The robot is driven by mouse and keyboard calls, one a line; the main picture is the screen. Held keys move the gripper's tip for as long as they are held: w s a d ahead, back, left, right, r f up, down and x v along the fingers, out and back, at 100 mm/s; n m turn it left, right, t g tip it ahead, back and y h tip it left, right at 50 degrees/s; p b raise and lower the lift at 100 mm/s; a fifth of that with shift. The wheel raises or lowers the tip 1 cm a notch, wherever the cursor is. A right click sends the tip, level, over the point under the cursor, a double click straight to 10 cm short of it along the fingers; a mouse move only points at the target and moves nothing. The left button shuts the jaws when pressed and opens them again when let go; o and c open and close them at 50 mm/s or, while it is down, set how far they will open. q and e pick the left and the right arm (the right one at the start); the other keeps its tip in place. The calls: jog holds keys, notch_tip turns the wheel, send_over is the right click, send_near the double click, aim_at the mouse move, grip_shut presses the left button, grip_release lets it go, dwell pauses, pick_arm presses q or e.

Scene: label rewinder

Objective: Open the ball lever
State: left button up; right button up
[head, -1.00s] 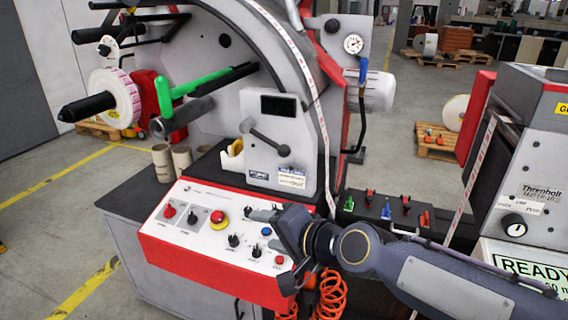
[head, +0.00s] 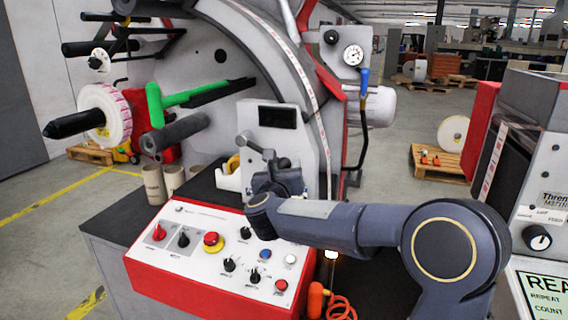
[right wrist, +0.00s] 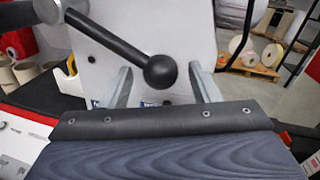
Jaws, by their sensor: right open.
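The ball lever is a dark rod with a round black ball (right wrist: 160,71) at its end, fixed to a grey plate on the machine. In the right wrist view the ball sits between and a little beyond the two fingers of my right gripper (right wrist: 162,88), which is open. I cannot tell whether a finger touches it. In the head view my right gripper (head: 262,158) is in front of the grey plate and hides most of the lever; part of the lever's dark upper end (head: 247,141) shows. My left gripper is not in view.
Below the gripper is a red and white control panel (head: 200,228) with knobs and buttons. A green-handled bar (head: 155,104) and a label roll (head: 112,115) stick out at the left. A tape dispenser (head: 229,176) stands beside the plate. The label printer (head: 535,150) stands at the right.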

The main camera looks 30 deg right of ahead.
jog(key=shift+x, duration=1.15)
jog(key=shift+c, duration=0.3)
jog(key=shift+r, duration=0.2)
grip_shut()
